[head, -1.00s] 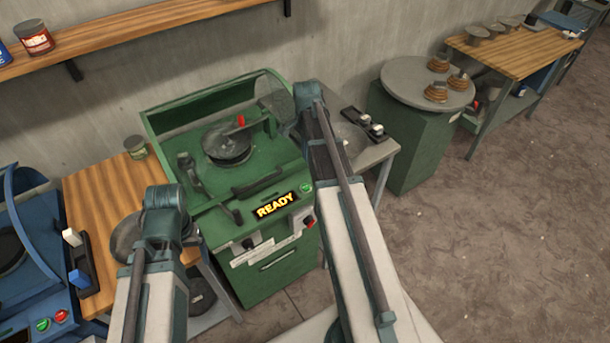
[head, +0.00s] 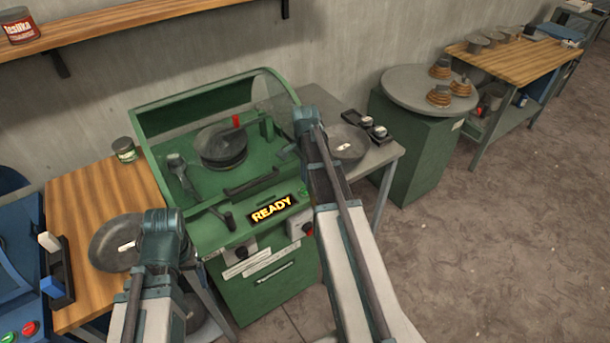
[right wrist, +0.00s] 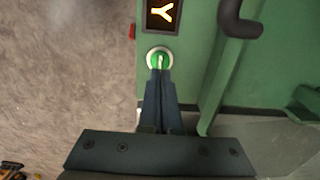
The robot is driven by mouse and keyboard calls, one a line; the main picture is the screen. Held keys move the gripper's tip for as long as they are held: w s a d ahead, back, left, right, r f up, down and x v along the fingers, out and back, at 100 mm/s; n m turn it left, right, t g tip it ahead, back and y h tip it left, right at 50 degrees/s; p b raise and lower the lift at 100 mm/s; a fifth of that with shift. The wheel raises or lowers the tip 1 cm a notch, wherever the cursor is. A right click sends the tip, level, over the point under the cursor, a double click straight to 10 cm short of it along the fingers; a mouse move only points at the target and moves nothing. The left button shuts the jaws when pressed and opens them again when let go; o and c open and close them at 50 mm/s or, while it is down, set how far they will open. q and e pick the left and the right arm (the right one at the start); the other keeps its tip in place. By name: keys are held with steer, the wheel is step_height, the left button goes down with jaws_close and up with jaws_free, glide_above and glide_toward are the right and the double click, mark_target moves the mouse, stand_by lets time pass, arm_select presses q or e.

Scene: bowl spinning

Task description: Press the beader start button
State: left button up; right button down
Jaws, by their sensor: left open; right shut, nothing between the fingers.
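The green beader (head: 232,215) stands ahead with its display (head: 271,208) lit "READY". The green start button, in a pale ring, shows in the right wrist view (right wrist: 159,57), just below the display; in the head view it is partly hidden by my right arm. My right gripper (right wrist: 161,74) is shut and empty, its fingertips over the lower part of the button. I cannot tell whether they touch it. My left arm is at the lower left of the head view; its fingers are hidden.
A red knob (head: 307,229) sits on a grey box below the display. A dark bowl (head: 112,243) is on the wooden table (head: 75,195) at left. Another bowl (head: 348,142) is on the grey table at right. A round turntable (head: 415,88) stands further right.

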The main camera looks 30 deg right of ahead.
mark_target(305, 189)
arm_select(q)
steer(key=shift+f+b, duration=1.3)
steer(key=shift+f, duration=0.55)
arm_select(e)
steer(key=shift+f, duration=1.85)
